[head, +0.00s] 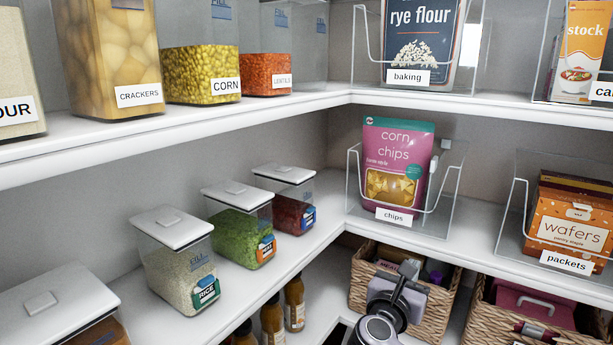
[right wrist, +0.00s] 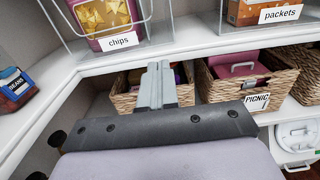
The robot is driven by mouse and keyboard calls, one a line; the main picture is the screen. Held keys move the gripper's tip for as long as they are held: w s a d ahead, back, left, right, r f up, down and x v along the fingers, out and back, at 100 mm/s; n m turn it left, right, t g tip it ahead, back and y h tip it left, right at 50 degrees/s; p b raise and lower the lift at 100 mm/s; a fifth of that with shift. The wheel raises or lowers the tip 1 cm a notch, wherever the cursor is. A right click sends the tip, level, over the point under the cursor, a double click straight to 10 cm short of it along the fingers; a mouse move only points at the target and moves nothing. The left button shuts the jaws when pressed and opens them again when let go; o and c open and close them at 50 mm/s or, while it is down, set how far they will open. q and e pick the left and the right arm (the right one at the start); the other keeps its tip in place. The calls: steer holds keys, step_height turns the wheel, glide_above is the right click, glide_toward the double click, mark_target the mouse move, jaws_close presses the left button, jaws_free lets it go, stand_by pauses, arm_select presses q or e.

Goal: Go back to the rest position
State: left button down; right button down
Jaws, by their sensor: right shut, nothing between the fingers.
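My right gripper (head: 408,270) shows at the lower middle of the head view, in front of a wicker basket on the lower shelf. In the right wrist view its fingers (right wrist: 158,82) are together with nothing between them. They point toward the basket, below the shelf that carries the chips. The corn chips bag (head: 397,165) stands upright in a clear bin labelled chips, above and behind the gripper and apart from it. My left gripper is in neither view.
A shelf edge (head: 494,261) runs close above my right gripper. Wicker baskets (head: 441,311) stand below it, one labelled picnic (right wrist: 281,105). A clear bin holds wafers (head: 576,228) at right. Lidded food containers (head: 178,262) line the left shelf, with bottles (head: 294,303) below.

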steer(key=s+a+f+m+g+y+p, duration=0.1)
steer(key=s+f+m+g+y+p, duration=0.2)
steer(key=s+f+m, duration=0.5)
steer(key=s+a+f+m+g+y+p, duration=0.1)
steer(key=s+a+f+m+y+p, duration=0.15)
steer(key=s+f+y, duration=0.55)
steer(key=s+d+m+p, duration=0.2)
steer(key=s+m, duration=0.5)
steer(key=m, duration=0.1)
steer(key=s+d+m+y+p, duration=0.1)
steer(key=s+m+p, duration=0.2)
steer(key=s+m, duration=0.5)
steer(key=shift+d+f, duration=0.35)
steer(key=shift+d, duration=0.05)
